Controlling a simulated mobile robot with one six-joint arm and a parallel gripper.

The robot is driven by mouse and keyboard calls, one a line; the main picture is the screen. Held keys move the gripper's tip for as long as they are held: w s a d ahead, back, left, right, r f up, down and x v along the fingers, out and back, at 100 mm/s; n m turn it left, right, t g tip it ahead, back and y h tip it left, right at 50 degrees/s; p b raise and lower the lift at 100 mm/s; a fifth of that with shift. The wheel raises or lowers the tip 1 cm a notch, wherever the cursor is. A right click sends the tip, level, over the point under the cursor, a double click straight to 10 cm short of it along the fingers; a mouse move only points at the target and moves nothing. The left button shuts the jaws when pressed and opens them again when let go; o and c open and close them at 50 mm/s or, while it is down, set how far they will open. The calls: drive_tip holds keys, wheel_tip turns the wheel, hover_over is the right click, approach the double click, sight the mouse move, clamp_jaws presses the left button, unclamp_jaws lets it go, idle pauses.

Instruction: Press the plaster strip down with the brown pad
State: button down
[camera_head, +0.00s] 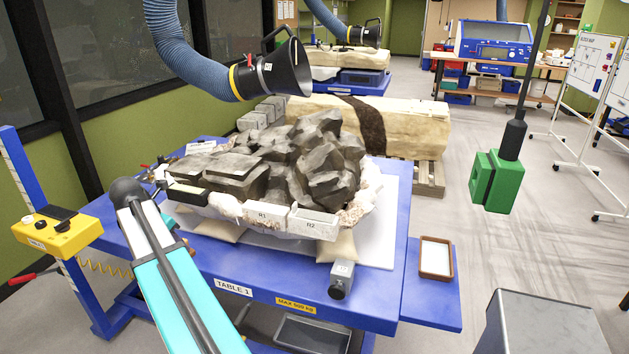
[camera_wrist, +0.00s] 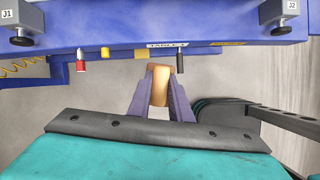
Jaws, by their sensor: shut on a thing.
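My gripper (camera_wrist: 160,94) shows in the wrist view, with its two purple fingers shut on the tan-brown pad (camera_wrist: 159,79). The pad stands upright between the fingers, in front of the blue table's edge and apart from it. The head view shows my teal arm at the lower left, but not the gripper or pad. In the head view, a white plaster jacket (camera_head: 228,205) surrounds dark grey rock on the table. Pale blocks marked R1 (camera_head: 265,216) and R2 (camera_head: 313,223) sit at its front rim. I cannot tell which white piece is the plaster strip.
The blue table (camera_head: 375,290) carries grey clamps, J1 (camera_wrist: 21,24) and J2 (camera_wrist: 281,17). Red (camera_wrist: 81,66), yellow and black handles hang at its edge. A brown-rimmed tray (camera_head: 435,273) sits on a side shelf. A black hose nozzle (camera_head: 280,72) hangs over the rock.

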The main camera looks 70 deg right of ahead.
drive_tip(key=s+d+r+m, duration=0.1)
drive_tip(key=s+d+r, duration=0.3)
drive_tip(key=s+d, duration=0.45)
wheel_tip(320, 180, up, 10)
drive_tip(key=m+g+y+p, duration=0.1)
drive_tip(key=m+g+p, duration=0.1)
drive_tip(key=m, duration=0.4)
hover_over(320, 217)
drive_tip(key=shift+d+f, duration=0.1)
drive_tip(key=shift+d, duration=0.05)
drive_tip(key=shift+f, duration=0.15)
drive_tip(key=shift+f+b, duration=2.5)
drive_tip(key=shift+f, duration=0.35)
drive_tip(key=shift+f, duration=0.6)
wheel_tip(320, 217, up, 7)
drive_tip(key=p, duration=0.6)
drive_tip(key=shift+p, duration=0.4)
